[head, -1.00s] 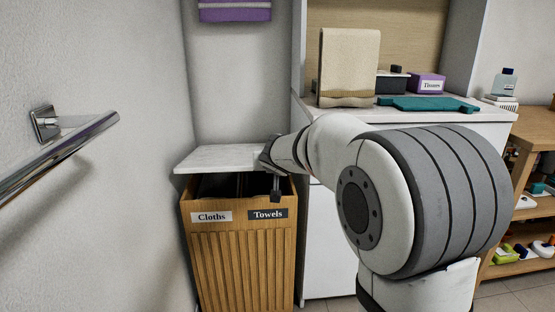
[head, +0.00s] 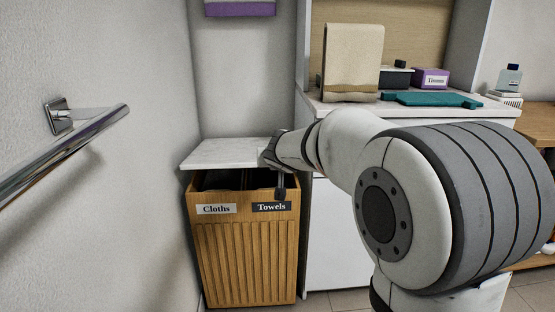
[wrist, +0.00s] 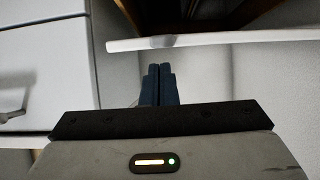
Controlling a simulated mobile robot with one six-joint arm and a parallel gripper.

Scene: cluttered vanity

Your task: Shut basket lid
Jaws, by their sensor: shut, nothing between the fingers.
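The wooden basket (head: 245,262) stands against the left wall, with "Cloths" and "Towels" labels on its front. Its pale lid (head: 232,153) is raised above the rim, and a dark opening shows below it at the front. In the wrist view the lid (wrist: 215,40) is a thin pale edge running across, beyond my fingertips. My gripper (head: 281,192) is at the basket's front right, by the lid's right end and above the "Towels" label. In the wrist view its fingers (wrist: 159,72) are together with nothing between them. Whether they touch the lid is unclear.
A white cabinet (head: 335,240) stands close to the basket's right. Its counter holds a beige towel (head: 352,60), a teal folded cloth (head: 430,99) and a purple tissue box (head: 430,78). A metal rail (head: 75,148) juts from the left wall. A wooden shelf (head: 538,120) is at right.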

